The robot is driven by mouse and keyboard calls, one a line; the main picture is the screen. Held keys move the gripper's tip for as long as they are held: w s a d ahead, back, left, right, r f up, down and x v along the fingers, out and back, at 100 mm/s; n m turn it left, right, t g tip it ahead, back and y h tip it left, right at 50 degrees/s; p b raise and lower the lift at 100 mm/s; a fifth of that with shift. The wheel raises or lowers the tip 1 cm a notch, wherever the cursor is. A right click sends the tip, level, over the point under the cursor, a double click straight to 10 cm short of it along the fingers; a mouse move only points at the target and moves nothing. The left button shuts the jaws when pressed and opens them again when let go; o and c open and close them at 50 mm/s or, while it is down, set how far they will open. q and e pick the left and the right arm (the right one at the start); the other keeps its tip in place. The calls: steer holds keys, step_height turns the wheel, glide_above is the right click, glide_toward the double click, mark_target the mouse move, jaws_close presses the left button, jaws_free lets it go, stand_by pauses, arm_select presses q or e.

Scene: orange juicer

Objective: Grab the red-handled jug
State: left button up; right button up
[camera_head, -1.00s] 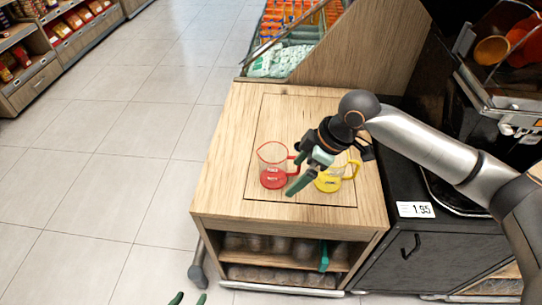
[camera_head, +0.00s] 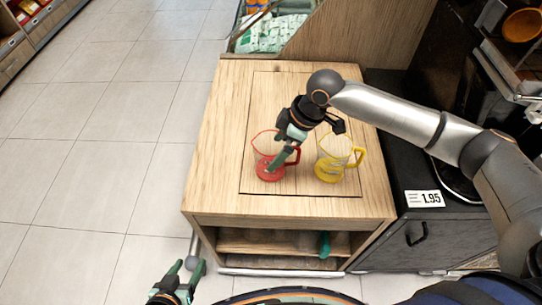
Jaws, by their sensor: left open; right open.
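The red-handled jug (camera_head: 261,148) is clear with a red rim, base and handle. It stands upright on the wooden counter (camera_head: 220,150), its handle to the right. My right gripper (camera_head: 276,168) is open and slants down over the jug's right part, between its body and handle as seen here. It hides some of the jug; whether it touches the jug, I cannot tell. A yellow-handled jug (camera_head: 332,168) stands upright just to the right. My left gripper (camera_head: 184,268) is open and empty at the bottom left, low in front of the counter and well away from the jugs.
A black cabinet (camera_head: 440,240) with a price label (camera_head: 424,198) adjoins the counter on the right. A slanted wooden panel (camera_head: 345,35) rises behind. The counter's left side is bare, and open tiled floor (camera_head: 90,190) lies to the left.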

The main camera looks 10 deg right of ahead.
steer(key=x, duration=0.5)
steer(key=shift+w+a+b, duration=0.1)
steer(key=shift+b, duration=0.3)
steer(key=shift+c, duration=0.5)
steer(key=shift+r, duration=0.1)
steer(key=c, duration=1)
steer(key=shift+o, duration=0.2)
steer(key=shift+r, duration=0.1)
